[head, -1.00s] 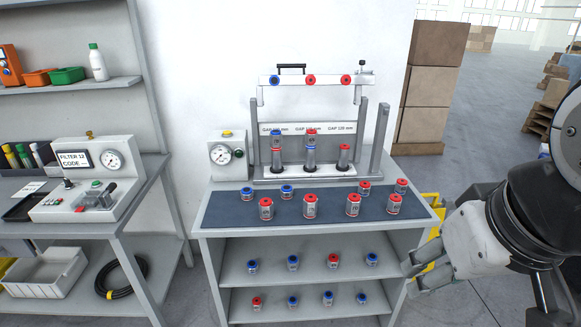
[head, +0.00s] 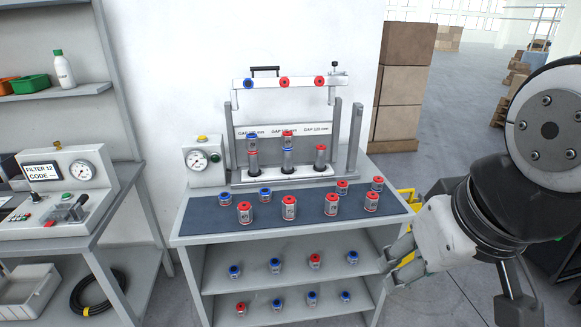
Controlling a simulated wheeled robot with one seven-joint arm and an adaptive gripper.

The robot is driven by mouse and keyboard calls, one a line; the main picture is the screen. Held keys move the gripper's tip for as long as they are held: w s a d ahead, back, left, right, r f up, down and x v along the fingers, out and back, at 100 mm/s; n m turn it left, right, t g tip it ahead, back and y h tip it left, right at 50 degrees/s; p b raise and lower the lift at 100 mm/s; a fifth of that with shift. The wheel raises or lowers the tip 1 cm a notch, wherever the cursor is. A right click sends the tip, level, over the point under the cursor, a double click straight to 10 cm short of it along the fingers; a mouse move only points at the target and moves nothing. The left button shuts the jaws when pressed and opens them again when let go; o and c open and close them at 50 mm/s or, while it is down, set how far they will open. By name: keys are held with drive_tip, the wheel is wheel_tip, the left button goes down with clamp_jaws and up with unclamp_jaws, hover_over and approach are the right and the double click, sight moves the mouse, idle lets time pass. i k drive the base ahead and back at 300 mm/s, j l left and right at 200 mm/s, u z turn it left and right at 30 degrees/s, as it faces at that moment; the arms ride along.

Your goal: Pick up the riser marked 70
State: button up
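Several short cylindrical risers with red or blue caps stand upright on the dark mat (head: 310,218) of the grey bench. The front row has red-capped risers: a far-left one (head: 245,212), a second (head: 289,207), a third (head: 331,204) and a right one (head: 371,202). Behind are two low blue-capped risers, (head: 225,199) and (head: 265,195), and two red-capped risers, (head: 342,187) and (head: 377,184). Their printed numbers are too small to read, so I cannot tell which is marked 70. My gripper (head: 389,264) is open and empty, right of the bench and below its top.
A test fixture (head: 286,170) with stacked risers and gap labels stands at the back of the bench, beside a gauge box (head: 204,160). More risers sit on the lower shelves (head: 290,285). A yellow object (head: 405,197) is close behind my gripper. Boxes (head: 405,75) are stacked behind.

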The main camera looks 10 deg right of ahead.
sight(332, 200)
drive_tip(key=i+l, duration=0.2)
drive_tip(key=i, duration=0.25)
drive_tip(key=i+l, duration=0.2)
drive_tip(key=i, duration=0.3)
